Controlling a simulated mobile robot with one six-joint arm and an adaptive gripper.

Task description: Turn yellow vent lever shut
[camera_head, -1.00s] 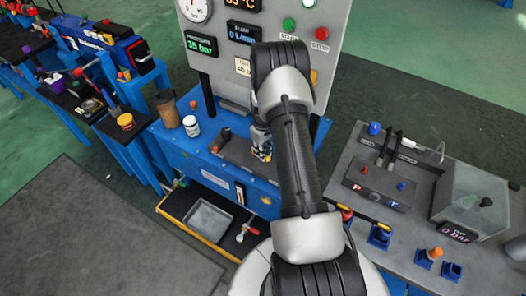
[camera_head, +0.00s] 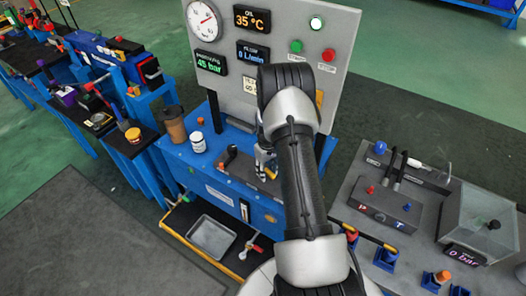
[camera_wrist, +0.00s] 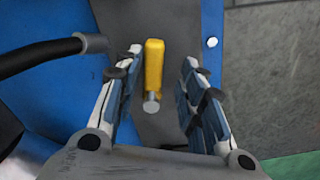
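The yellow vent lever (camera_wrist: 154,64) stands between the two open fingers of my gripper (camera_wrist: 163,62) in the wrist view. It lies a little nearer the left finger, and a gap shows on both sides. A round grey metal pin or end shows at its lower end. In the head view my gripper (camera_head: 264,162) points down over the blue bench beside the panel. A small yellow part, likely the lever (camera_head: 271,173), shows at its fingertips, partly hidden by my arm.
The gauge panel (camera_head: 228,84) stands behind my gripper, with a display reading 45 bar. A brown cup (camera_head: 174,126) and white jar (camera_head: 198,142) stand to the left. A grey tray (camera_head: 212,237) lies below; a fittings bench (camera_head: 352,188) stands right.

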